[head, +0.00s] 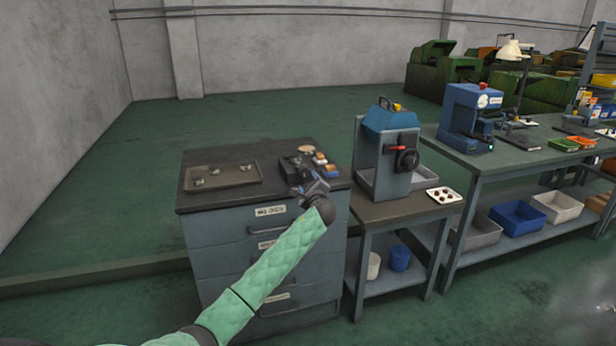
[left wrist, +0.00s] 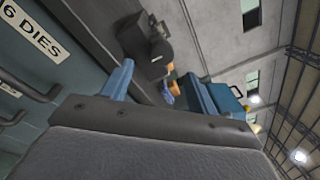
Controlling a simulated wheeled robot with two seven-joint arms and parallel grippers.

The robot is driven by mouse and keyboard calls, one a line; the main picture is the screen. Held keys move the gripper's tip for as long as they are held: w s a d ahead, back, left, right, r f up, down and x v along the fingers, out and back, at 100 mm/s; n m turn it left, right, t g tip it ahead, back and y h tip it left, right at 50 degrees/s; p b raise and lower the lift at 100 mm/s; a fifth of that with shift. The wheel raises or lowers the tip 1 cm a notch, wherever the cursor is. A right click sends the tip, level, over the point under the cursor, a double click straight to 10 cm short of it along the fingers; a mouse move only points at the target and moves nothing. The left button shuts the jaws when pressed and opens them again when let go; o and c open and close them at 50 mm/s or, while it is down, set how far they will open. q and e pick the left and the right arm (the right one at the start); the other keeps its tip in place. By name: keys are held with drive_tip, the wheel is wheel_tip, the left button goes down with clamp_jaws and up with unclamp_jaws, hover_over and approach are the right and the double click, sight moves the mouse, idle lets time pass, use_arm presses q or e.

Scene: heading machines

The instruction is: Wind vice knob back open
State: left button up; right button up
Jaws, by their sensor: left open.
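A small dark vice (head: 292,165) sits on the right part of the drawer cabinet's top in the head view. It also shows as a dark block (left wrist: 150,45) beyond the fingers in the left wrist view. Its knob is too small and dark to make out clearly. My left gripper (head: 314,187) is over the cabinet's front right edge, in front of the vice. My right gripper is not in view.
A tray (head: 222,177) with small parts lies on the cabinet (head: 262,226) at left. Small orange and blue items (head: 320,158) lie beside the vice. A blue-topped grey machine (head: 388,150) stands on a bench to the right. Floor behind the cabinet is clear.

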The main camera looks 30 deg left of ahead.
sight(304, 173)
use_arm(q)
drive_tip(key=shift+m, duration=0.7)
drive_tip(key=p+x, duration=0.1)
drive_tip(key=x, duration=0.4)
drive_tip(key=shift+w+a+r, duration=0.1)
drive_tip(key=shift+w+a, duration=0.1)
drive_tip(key=shift+w, duration=0.2)
drive_tip(key=shift+p+x, duration=0.3)
drive_tip(key=shift+x, duration=0.6)
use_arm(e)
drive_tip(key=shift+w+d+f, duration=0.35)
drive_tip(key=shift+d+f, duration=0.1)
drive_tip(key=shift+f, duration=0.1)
use_arm(q)
drive_tip(key=c, duration=0.9)
drive_tip(key=shift+c, duration=0.4)
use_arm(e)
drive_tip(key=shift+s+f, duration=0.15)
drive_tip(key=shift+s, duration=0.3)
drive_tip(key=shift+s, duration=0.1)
